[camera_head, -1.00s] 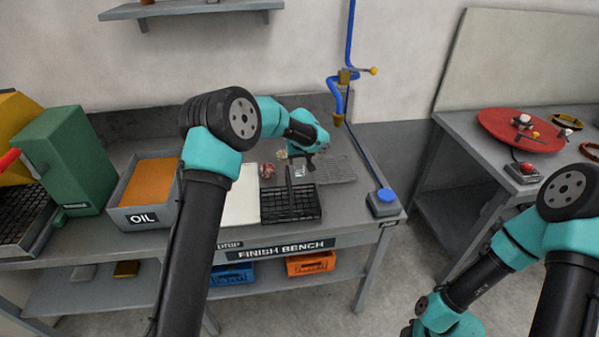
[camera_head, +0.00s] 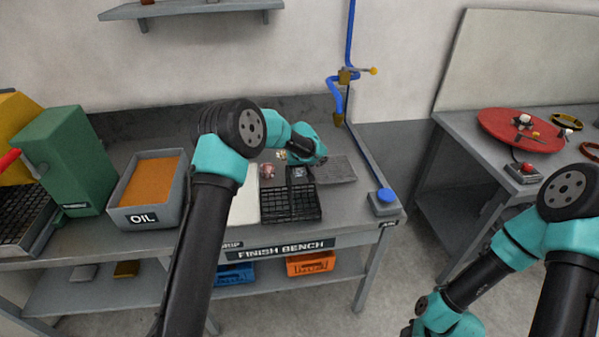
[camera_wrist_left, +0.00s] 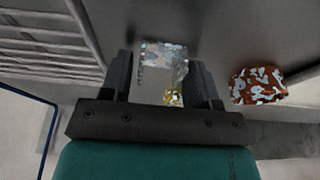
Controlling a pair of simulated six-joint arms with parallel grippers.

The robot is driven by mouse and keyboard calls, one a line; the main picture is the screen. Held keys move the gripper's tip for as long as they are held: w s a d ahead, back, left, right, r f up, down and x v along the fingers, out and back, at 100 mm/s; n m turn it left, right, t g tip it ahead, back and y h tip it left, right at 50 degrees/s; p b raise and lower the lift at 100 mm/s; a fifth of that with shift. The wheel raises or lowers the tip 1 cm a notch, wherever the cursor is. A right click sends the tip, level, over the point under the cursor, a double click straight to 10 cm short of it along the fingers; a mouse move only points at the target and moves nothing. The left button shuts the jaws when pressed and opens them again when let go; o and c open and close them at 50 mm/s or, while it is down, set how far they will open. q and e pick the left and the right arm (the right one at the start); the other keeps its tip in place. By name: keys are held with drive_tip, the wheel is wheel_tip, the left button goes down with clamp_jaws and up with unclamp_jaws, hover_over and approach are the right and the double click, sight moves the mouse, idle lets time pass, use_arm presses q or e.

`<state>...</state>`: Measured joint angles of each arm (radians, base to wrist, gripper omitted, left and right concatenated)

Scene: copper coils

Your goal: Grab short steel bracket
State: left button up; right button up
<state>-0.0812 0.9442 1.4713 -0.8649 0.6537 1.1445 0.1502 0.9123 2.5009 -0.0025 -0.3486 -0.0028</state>
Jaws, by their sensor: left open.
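The short steel bracket appears to be the shiny silver piece (camera_wrist_left: 160,62) in the left wrist view. It lies between the two dark fingers of my left gripper (camera_wrist_left: 160,75), which stand apart on either side of it. I cannot tell whether either finger touches it. In the head view the silver piece (camera_head: 299,173) shows small behind the black basket, with my left gripper (camera_head: 297,166) just over it, mostly hidden by my teal wrist. My right arm shows at the lower right, but its gripper is out of the picture.
A black wire basket (camera_head: 291,216) stands in front of the gripper, and a grey ribbed mat (camera_head: 337,170) lies to its right. A rust-red piece with silvery patches (camera_wrist_left: 258,86) lies close beside one finger.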

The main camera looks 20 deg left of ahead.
sight(300, 173)
use_arm(q)
drive_tip(key=shift+c, duration=0.4)
drive_tip(key=c, duration=0.6)
wheel_tip(300, 173, up, 10)
idle(0.6)
